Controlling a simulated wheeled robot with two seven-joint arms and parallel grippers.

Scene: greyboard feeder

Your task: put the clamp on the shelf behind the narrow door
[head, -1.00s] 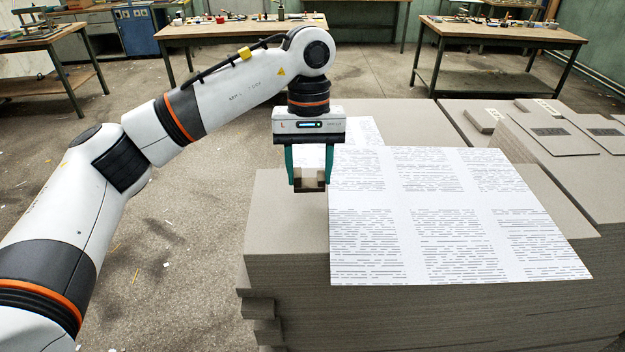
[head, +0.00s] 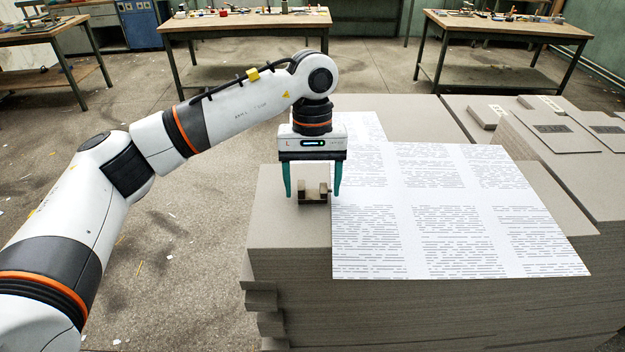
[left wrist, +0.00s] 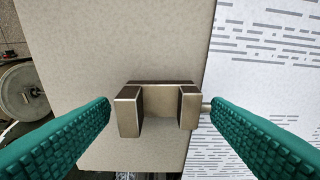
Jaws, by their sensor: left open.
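The clamp (head: 314,199) is a small brown-grey metal block with two raised jaws, resting upright on the greyboard stack beside the left edge of the printed sheet. It also shows in the left wrist view (left wrist: 160,92), with a thin pin on its right side. My left gripper (head: 312,194) has green ribbed fingers, open and pointing down, one on each side of the clamp. In the left wrist view the fingers (left wrist: 158,112) stand apart with the clamp between them; the right tip is close to the pin. The narrow door, its shelf and my right gripper are not in view.
A large printed sheet (head: 450,215) covers much of the greyboard stack (head: 400,305). More board stacks (head: 590,180) stand at the right. Workbenches with tools (head: 245,22) line the back. The floor left of the stack is mostly open.

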